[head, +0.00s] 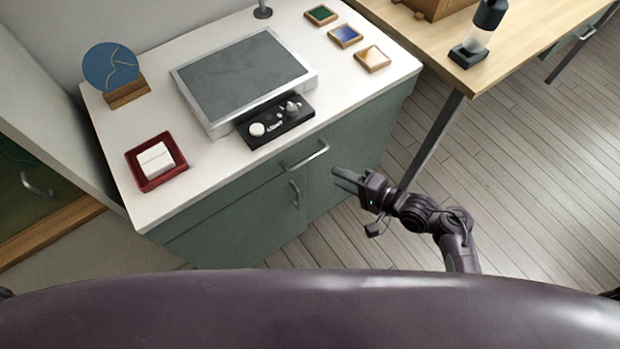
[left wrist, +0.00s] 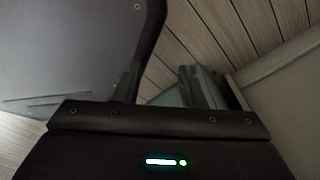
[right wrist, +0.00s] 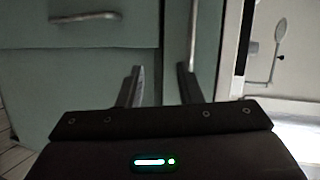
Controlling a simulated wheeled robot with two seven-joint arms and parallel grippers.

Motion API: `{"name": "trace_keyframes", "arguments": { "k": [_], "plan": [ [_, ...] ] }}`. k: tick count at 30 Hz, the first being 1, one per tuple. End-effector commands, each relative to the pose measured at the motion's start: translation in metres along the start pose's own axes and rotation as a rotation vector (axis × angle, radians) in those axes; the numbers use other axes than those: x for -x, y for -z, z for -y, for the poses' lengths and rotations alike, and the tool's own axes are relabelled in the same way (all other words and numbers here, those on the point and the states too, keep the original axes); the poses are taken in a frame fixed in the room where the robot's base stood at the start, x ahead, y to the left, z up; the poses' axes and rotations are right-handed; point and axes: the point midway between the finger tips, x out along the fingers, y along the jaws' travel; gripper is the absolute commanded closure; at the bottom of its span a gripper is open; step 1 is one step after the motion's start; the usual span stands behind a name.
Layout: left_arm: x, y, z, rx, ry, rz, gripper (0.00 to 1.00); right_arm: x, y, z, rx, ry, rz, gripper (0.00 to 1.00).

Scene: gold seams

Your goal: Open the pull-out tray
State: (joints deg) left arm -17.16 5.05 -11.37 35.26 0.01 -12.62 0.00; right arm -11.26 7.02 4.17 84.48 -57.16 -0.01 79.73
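A green cabinet front (head: 240,215) under the white worktop has an upper panel with a long bar handle (head: 305,156). The panel looks flush with the front, and I cannot tell for sure that it is the pull-out tray. A smaller upright handle (head: 295,194) sits below it. My right gripper (head: 345,180) is in front of the cabinet, right of the handles and apart from them. In the right wrist view its fingers (right wrist: 160,86) are apart and empty, facing the green front. My left gripper (left wrist: 158,85) shows only in the left wrist view, fingers apart and empty.
On the worktop (head: 215,155) are a framed grey board (head: 245,75), a black holder with knobs (head: 275,122), a red tray (head: 135,167) and a blue disc (head: 110,67) on a stand. A wooden table (head: 530,35) stands at right. Floor between is clear.

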Motion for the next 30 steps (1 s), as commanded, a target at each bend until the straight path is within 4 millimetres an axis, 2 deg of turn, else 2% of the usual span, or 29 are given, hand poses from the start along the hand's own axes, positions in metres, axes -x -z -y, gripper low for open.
{"name": "trace_keyframes", "arguments": {
  "k": [1, 3, 6, 8, 16, 21, 30],
  "plan": [
    [-0.011, -0.002, 0.0, 0.0, 0.001, 0.001, 0.64, 0.0, 0.0, 0.012, -0.019, 0.038, 0.025, 0.68],
    [-0.013, -0.002, 0.0, 0.0, 0.001, 0.001, 0.64, 0.003, -0.002, 0.027, -0.047, 0.068, 0.055, 0.68],
    [-0.014, -0.002, 0.0, 0.0, 0.0, 0.0, 0.64, 0.001, -0.005, 0.038, -0.068, 0.085, 0.076, 0.68],
    [-0.013, -0.001, -0.001, 0.001, -0.001, -0.001, 0.64, -0.004, -0.006, 0.04, -0.072, 0.088, 0.078, 0.68],
    [-0.014, 0.005, -0.014, 0.005, -0.016, -0.011, 0.64, -0.047, -0.009, 0.043, -0.072, 0.086, 0.077, 0.68],
    [-0.016, 0.005, -0.013, 0.003, -0.016, -0.011, 0.64, -0.066, -0.01, 0.044, -0.072, 0.086, 0.076, 0.68],
    [-0.016, 0.003, -0.009, 0.001, -0.01, -0.007, 0.64, -0.073, -0.011, 0.045, -0.07, 0.083, 0.076, 0.68]
  ]
}}
